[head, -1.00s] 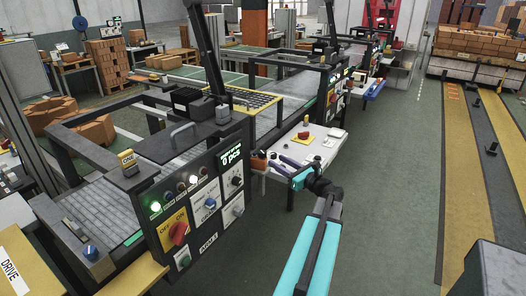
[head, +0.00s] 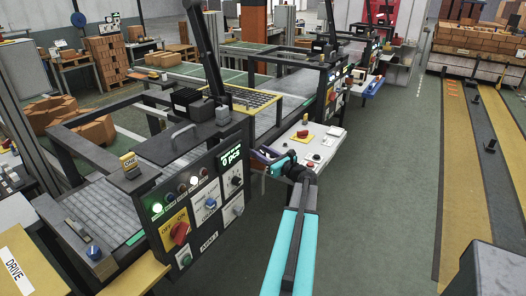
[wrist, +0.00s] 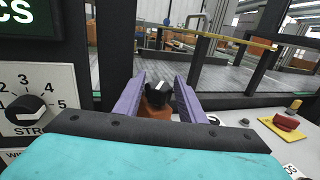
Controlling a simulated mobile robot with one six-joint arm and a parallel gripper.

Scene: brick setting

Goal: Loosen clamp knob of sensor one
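My gripper (head: 262,155) has purple fingers and reaches over the left end of the white table, beside the machine's control panel. In the wrist view my gripper (wrist: 158,85) is open. An orange-brown piece (wrist: 155,108) with a black, white-marked top (wrist: 158,92) shows between the fingers, with gaps at its sides; how far beyond the tips it lies is unclear. A yellow tag (head: 128,159), apparently reading ONE, stands on the near machine's frame above a small dark block (head: 132,172). My gripper is well to its right. I cannot make out which part is the clamp knob.
The control panel (head: 205,200) carries dials and a red switch; its stroke dial (wrist: 27,112) is close left of my gripper. The white table (head: 318,146) holds a red knob (wrist: 286,122) and small buttons. Open floor (head: 385,215) lies to the right.

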